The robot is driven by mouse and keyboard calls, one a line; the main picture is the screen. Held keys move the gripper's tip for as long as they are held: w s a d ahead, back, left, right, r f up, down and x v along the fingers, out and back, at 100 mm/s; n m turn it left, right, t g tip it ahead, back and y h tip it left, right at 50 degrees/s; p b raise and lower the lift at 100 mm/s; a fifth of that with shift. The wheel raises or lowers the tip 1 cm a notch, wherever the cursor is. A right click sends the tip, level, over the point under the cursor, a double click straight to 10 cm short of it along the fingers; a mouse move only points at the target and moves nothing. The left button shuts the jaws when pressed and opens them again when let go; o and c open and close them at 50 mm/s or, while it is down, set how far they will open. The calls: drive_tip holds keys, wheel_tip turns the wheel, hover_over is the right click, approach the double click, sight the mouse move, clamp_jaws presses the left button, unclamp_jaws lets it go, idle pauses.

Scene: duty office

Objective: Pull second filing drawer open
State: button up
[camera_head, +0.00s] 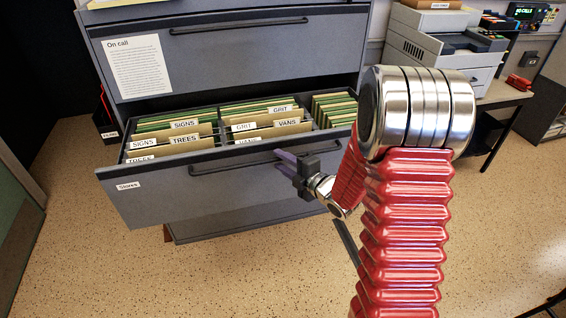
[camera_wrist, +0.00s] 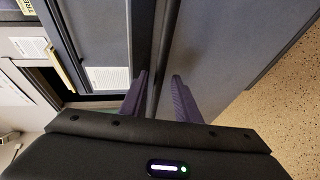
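The grey filing cabinet (camera_head: 225,55) stands at centre left in the head view. Its second drawer (camera_head: 215,187), labelled "Stores", is pulled out, with files showing inside. Its dark bar handle (camera_head: 235,165) runs across the front. My gripper (camera_head: 281,161) is at the right part of this handle. In the wrist view, the handle bar (camera_wrist: 158,75) runs between the two purple fingers of my gripper (camera_wrist: 159,90). The fingers are apart, with a gap showing on both sides of the bar. The fingertips are partly hidden in the head view.
The closed top drawer (camera_head: 235,60) has its own handle (camera_head: 238,26) and an "On call" sheet (camera_head: 137,67). A printer (camera_head: 435,45) stands on a table (camera_head: 505,94) at right. A green-grey panel (camera_head: 18,215) is at left. Speckled floor (camera_head: 250,275) is clear before the cabinet.

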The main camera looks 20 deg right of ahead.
drive_tip(key=v, duration=1.3)
drive_tip(key=shift+s+d, duration=0.15)
drive_tip(key=shift+s, duration=0.2)
